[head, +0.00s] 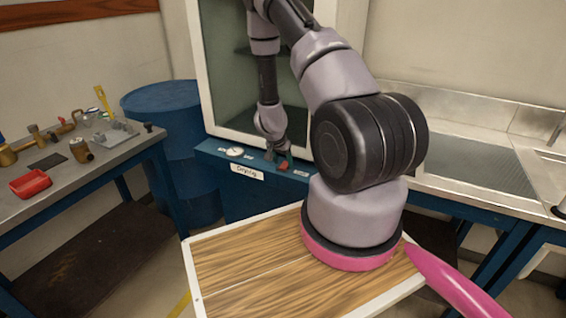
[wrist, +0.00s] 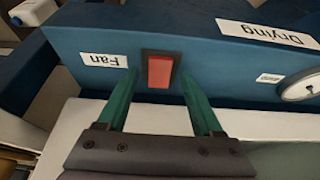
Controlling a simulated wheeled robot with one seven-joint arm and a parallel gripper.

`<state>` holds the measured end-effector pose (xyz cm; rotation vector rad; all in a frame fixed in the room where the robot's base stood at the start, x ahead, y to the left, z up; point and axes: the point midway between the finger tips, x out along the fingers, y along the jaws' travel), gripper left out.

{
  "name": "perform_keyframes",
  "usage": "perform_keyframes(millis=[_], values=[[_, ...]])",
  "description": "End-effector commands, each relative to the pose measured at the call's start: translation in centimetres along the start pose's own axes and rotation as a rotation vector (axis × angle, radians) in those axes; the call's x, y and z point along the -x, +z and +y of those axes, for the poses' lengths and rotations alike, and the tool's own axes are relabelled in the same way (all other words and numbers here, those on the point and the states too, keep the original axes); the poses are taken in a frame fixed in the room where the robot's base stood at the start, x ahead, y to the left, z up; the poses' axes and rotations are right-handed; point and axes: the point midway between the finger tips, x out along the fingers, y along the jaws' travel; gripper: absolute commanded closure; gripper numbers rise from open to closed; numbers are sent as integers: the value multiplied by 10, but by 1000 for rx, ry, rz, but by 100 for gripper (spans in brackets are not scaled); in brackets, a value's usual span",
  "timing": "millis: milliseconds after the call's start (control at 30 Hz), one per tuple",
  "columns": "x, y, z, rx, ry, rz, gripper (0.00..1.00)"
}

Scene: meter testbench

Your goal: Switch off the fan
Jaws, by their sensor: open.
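The fan switch is a red rocker in a dark frame on the blue panel of the drying cabinet. It shows in the wrist view (wrist: 160,72), beside a white label reading "Fan" (wrist: 103,60). In the head view the red switch (head: 284,166) is small and partly hidden by my gripper (head: 282,158). In the wrist view my gripper (wrist: 158,98) is open, its two green fingers on either side of the switch, with nothing between them but the view of it. I cannot tell whether the fingertips touch the panel or which way the rocker is tipped.
A "Drying" label (head: 247,172) and a round dial (head: 235,152) sit left of the switch in the head view. The cabinet (head: 222,90) rises behind. A bench (head: 110,150) with fittings and a red tray (head: 30,183) stands left, a steel sink (head: 470,150) right.

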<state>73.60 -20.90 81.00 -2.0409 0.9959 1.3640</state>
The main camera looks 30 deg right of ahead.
Motion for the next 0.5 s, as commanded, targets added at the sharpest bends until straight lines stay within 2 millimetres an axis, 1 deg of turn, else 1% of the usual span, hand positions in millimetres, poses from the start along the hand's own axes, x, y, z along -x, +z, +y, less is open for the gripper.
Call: perform_keyframes(millis=[267,367,400,433,467,500], values=[[-2,0,0,0,0,1,32],[-2,0,0,0,0,0,67],[-2,0,0,0,0,0,82],[-2,0,0,0,0,0,94],[-2,0,0,0,0,0,100],[-2,0,0,0,0,0,100]])
